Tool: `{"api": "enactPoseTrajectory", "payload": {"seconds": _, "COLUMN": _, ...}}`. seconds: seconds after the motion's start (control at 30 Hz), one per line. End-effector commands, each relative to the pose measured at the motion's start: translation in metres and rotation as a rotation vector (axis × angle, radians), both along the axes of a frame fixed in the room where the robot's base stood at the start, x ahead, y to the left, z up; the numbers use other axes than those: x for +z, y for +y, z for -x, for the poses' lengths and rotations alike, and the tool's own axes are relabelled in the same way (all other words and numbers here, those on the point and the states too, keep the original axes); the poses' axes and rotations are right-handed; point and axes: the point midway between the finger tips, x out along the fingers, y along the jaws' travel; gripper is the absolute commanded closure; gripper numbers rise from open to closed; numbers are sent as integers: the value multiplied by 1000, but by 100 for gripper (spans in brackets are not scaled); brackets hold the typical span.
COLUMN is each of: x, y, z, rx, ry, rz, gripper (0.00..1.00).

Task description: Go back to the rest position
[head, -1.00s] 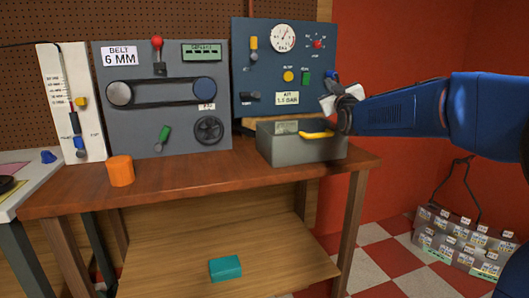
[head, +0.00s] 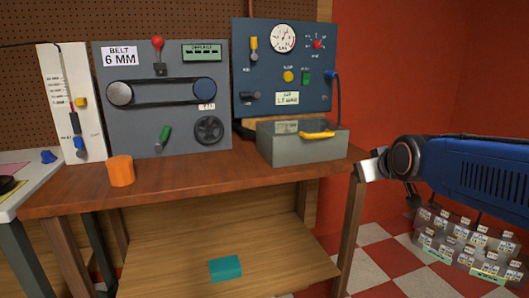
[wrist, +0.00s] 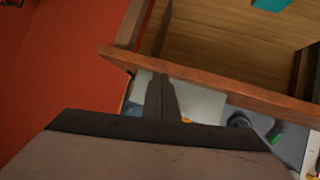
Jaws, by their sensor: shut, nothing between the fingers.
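My gripper (head: 368,166) is at the right end of the wooden bench (head: 250,178) in the head view, beside its front right corner. It is shut and empty. The blue arm comes in from the right edge. In the wrist view, the dark and grey gripper body (wrist: 165,140) fills the bottom, and the bench edge (wrist: 220,87) crosses the picture beyond it.
A grey box with a yellow handle (head: 300,147) stands on the bench, left of my gripper. An orange cylinder (head: 121,170) stands at the left. Panels (head: 284,72) rise behind. A teal block (head: 225,268) lies on the lower shelf. A tagged rack (head: 470,245) stands at the right.

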Motion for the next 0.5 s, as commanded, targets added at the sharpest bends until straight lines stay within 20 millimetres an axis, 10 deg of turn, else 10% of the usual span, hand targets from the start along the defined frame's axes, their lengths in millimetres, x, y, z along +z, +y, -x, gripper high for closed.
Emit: {"api": "enactPoseTrajectory", "payload": {"seconds": 0.5, "x": -159, "y": -20, "z": 241, "rx": -165, "ry": 551, "rz": -108, "gripper": 100}}
